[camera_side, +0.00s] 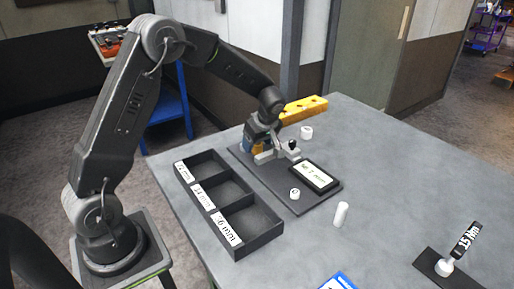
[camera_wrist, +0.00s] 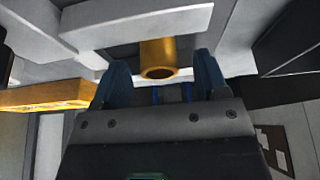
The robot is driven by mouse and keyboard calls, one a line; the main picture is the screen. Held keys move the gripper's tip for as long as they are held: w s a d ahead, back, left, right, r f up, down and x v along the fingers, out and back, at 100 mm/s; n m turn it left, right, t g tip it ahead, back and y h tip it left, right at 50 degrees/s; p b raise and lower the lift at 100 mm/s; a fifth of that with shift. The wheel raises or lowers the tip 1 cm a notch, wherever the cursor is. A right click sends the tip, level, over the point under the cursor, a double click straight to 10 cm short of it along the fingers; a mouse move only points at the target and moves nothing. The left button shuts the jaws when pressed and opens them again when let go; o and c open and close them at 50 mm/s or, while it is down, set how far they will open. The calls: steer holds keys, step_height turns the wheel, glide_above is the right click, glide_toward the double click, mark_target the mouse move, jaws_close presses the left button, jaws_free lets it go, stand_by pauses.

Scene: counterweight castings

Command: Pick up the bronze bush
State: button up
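The bronze bush (camera_wrist: 158,58) is a short gold-coloured tube in the wrist view, with its open end facing the camera. My gripper (camera_wrist: 161,68) is open, with one blue finger on each side of the bush and a visible gap to both. The bush looks level with the fingertips or a little beyond them; I cannot tell how deep it sits between them. In the side view my gripper (camera_side: 258,150) is low over the back of the dark mat (camera_side: 265,177).
A three-compartment black tray (camera_side: 247,243) stands left of the mat. A yellow bar with holes (camera_side: 304,109) lies behind my gripper. A labelled black box (camera_side: 314,176), a white ring (camera_side: 306,132) and a white cylinder (camera_side: 341,214) are nearby. The table's right middle is clear.

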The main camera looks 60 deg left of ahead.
steer(key=c, duration=1.1)
steer(key=shift+r, duration=0.1)
